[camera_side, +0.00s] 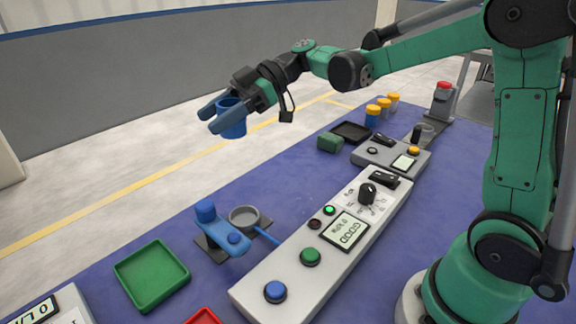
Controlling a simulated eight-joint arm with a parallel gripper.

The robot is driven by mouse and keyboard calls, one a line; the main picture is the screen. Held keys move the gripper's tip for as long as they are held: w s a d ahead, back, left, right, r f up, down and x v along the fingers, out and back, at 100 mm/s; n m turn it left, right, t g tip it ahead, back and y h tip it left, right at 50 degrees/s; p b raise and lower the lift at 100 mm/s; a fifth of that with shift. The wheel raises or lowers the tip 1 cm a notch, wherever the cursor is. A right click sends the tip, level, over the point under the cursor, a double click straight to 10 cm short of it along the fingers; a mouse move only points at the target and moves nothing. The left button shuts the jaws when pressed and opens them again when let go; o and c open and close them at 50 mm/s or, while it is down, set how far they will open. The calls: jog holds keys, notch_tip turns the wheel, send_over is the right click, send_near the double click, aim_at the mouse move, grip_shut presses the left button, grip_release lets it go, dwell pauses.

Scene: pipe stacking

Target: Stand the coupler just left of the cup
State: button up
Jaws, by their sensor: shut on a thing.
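My gripper (216,115) is shut on a blue, hollow, open-topped cylinder, which looks like the coupler (234,128). It holds the coupler roughly upright, in the air above the table and toward its far edge. The blue fingers lie on either side of it and hide part of its wall. No thing is clearly marked as the cup. A round grey open-topped vessel (244,217) stands on the near part of the table, and a smaller grey cylinder (424,131) stands near the far end. I cannot tell which is the cup.
A blue fixture with an upright knob (206,211) stands beside the grey vessel. A green tray (151,275) lies to its left. A long control panel (335,240) with buttons runs along the right. Yellow-capped jars (372,115) stand at the back. Bare blue table (290,185) lies between.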

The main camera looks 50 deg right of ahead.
jog(key=shift+s+f+m+t, duration=0.1)
jog(key=shift+f+m+t, duration=0.2)
jog(key=shift+m+t, duration=0.2)
jog(key=f+m+t+h, duration=0.1)
jog(key=m+t, duration=0.1)
jog(key=d+f+m+t+h, duration=0.1)
jog(key=s+d+f+m+t+h, duration=0.1)
jog(key=f+m+t+h, duration=0.1)
jog(key=shift+m+t, duration=0.3)
jog(key=shift+s+d+r+m+t+h, duration=0.6)
jog(key=shift+s+d+m+t+h, duration=1.4)
jog(key=shift+m+h, duration=2.3)
jog(key=w+a+r+n+g+y, duration=0.1)
jog(key=a+n+g+y, duration=0.1)
jog(key=n+g+y, duration=0.1)
jog(key=w+a+r+n+g+y, duration=0.1)
jog(key=w+a+n+g+y, duration=0.1)
jog(key=n+y, duration=0.3)
jog(key=w+a+r+n+g+y, duration=0.1)
jog(key=w+a+n+g+y, duration=0.1)
jog(key=n+g+y, duration=0.2)
jog(key=shift+w+n+g, duration=0.15)
jog(key=shift+n+g, duration=0.25)
jog(key=shift+n, duration=0.8)
jog(key=shift+r+n+g+y, duration=0.4)
jog(key=shift+r+n+g, duration=0.1)
